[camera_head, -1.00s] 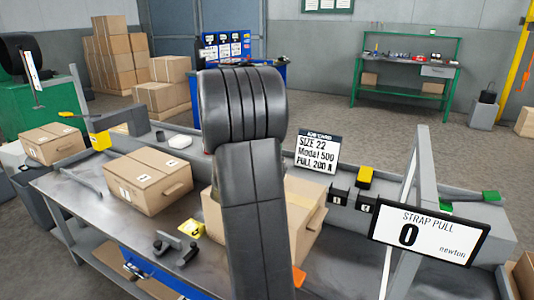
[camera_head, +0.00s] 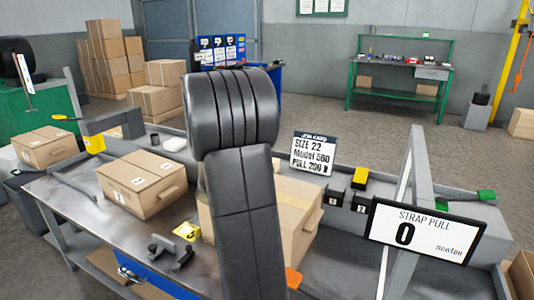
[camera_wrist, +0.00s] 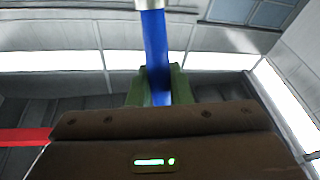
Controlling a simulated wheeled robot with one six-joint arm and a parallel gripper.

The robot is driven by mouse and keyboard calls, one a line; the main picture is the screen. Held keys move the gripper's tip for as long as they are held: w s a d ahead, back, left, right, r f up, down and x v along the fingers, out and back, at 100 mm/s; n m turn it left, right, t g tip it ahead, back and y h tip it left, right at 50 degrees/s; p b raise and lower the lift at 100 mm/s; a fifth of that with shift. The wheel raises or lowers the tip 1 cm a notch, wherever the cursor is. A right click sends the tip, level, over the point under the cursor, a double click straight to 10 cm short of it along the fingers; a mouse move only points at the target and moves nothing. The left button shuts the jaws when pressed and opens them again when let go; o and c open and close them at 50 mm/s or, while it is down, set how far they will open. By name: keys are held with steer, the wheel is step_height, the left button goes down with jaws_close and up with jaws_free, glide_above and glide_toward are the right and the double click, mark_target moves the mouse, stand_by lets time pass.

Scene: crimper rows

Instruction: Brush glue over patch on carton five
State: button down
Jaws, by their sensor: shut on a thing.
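My gripper (camera_wrist: 157,88) shows in the wrist view, its green fingers shut on a blue handle (camera_wrist: 154,45) with a pale metallic part at the top edge. Its brush end is out of view. In the head view my arm hides the gripper. A brown carton (camera_head: 141,185) with small white labels lies on the bench. A second carton (camera_head: 297,218) stands partly hidden behind my arm, and a third carton (camera_head: 44,147) is at the far left. I cannot tell which is carton five, and no patch is clearly visible.
The grey bench (camera_head: 75,215) also holds a black tool (camera_head: 170,250), a yellow tag (camera_head: 187,231) and small black boxes (camera_head: 346,199). A job card (camera_head: 312,154) stands behind. A strap pull display (camera_head: 415,231) reading 0 and a grey post are at the right.

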steer(key=w+a+p, duration=0.1)
steer(key=w+a, duration=0.2)
steer(key=a, duration=0.4)
steer(key=shift+a+r, duration=0.15)
steer(key=shift+r, duration=0.05)
stand_by(0.5)
steer(key=shift+r, duration=0.1)
steer(key=shift+r+p, duration=2)
steer(key=shift+r, duration=0.9)
steer(key=shift+r, duration=0.1)
step_height(320, 180, up, 3)
steer(key=shift+f+p, duration=0.1)
steer(key=shift+p, duration=0.95)
